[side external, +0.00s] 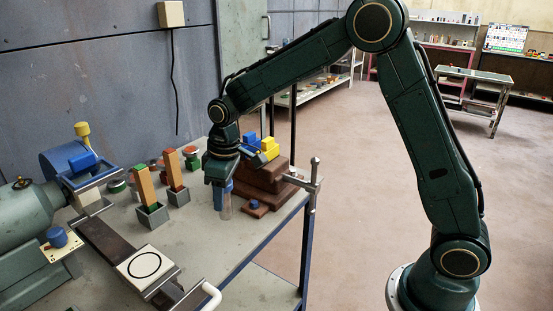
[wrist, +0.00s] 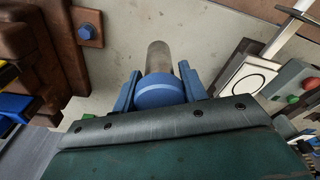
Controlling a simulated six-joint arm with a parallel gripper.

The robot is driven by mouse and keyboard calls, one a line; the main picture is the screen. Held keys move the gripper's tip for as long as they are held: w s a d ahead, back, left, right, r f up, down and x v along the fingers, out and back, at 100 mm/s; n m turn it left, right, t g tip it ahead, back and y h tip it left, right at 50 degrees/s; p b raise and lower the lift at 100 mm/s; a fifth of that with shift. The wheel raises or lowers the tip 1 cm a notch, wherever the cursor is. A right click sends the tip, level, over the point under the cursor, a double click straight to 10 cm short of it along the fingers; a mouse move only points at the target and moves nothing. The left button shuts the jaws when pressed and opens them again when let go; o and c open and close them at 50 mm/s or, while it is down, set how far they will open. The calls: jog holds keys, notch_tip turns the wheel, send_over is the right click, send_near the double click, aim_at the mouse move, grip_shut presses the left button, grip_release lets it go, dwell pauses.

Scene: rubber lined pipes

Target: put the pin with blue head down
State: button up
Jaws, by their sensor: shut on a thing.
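My gripper (side external: 221,186) is low over the bench, in front of the brown stepped block. It is shut on the blue head of the pin, whose greyish shaft (side external: 226,208) points down below the fingers. In the wrist view the round blue head (wrist: 160,91) sits between the two blue fingers of my gripper (wrist: 158,88), with the shaft extending beyond it. The pin looks close to upright. I cannot tell whether its lower end touches the bench top (side external: 205,236).
The brown stepped block (side external: 262,184) bears blue and yellow pieces. Orange bars stand in grey holders (side external: 152,215) to the left. A white plate with a black ring (side external: 146,265) is nearer the front.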

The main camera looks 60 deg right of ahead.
jog(key=d+f+m, duration=0.1)
jog(key=d, duration=0.1)
jog(key=s+d+f+m, duration=0.1)
jog(key=d+f+m, duration=0.1)
jog(key=s+d+f+m, duration=0.1)
jog(key=d+f+m, duration=0.1)
jog(key=shift+s+f+h, duration=0.25)
jog(key=shift+h, duration=0.05)
jog(key=shift+w+d+r, duration=0.15)
jog(key=shift+w+r, duration=0.15)
jog(key=shift+w, duration=0.15)
jog(key=w+d+r+m, duration=0.2)
jog(key=w+d+r, duration=0.7)
jog(key=r, duration=0.4)
jog(key=d+r, duration=0.3)
jog(key=r, duration=0.5)
jog(key=d+r+m, duration=0.1)
jog(key=d+r, duration=0.3)
jog(key=r, duration=0.4)
jog(key=shift+d, duration=0.3)
